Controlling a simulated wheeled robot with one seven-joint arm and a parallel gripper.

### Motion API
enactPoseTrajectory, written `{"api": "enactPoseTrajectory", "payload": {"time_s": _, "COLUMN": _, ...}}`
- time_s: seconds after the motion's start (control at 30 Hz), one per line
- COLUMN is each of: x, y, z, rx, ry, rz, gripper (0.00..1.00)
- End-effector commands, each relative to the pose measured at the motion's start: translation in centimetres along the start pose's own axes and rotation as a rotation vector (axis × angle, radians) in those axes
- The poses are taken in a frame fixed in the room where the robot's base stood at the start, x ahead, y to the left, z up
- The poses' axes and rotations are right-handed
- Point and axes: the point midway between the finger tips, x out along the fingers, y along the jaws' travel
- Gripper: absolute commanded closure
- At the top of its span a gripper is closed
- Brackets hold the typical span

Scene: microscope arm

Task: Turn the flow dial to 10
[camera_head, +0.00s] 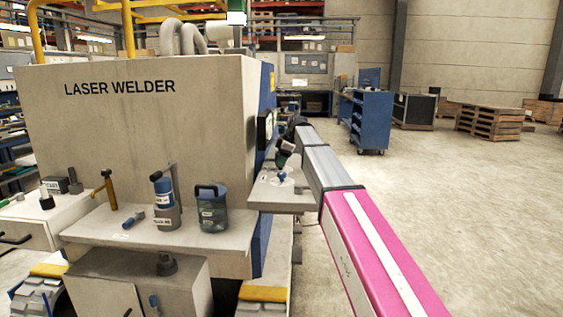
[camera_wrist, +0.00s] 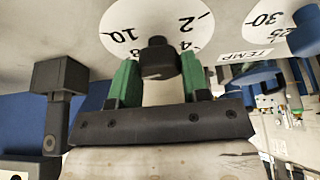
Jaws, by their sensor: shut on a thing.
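The flow dial is a white disc (camera_wrist: 122,22) with black numbers, seen upside down at the top of the wrist view; 10, 8, 4 and 2 can be read. A black knob (camera_wrist: 157,50) stands out from its middle. My gripper (camera_wrist: 158,68) is shut on this knob, with one green finger on each side. No pointer mark on the knob is clear, so I cannot tell the setting. In the head view my arm reaches along the right side of the laser welder (camera_head: 140,110), and the grip on the knob is not clear there.
A second dial labelled TEMP (camera_wrist: 258,54), with a blue knob (camera_wrist: 306,28), is to the right in the wrist view. A black block (camera_wrist: 60,75) juts out at the left. A side shelf (camera_head: 268,198) with small items is under my arm. The floor at right is open.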

Motion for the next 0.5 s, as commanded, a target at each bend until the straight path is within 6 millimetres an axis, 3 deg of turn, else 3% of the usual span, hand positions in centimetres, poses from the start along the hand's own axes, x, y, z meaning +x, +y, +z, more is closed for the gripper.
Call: {"api": "enactPoseTrajectory", "payload": {"time_s": 0.5, "x": -0.02, "y": -0.32, "z": -0.06, "rx": 0.316, "ry": 0.001, "rz": 0.133, "gripper": 0.81}}
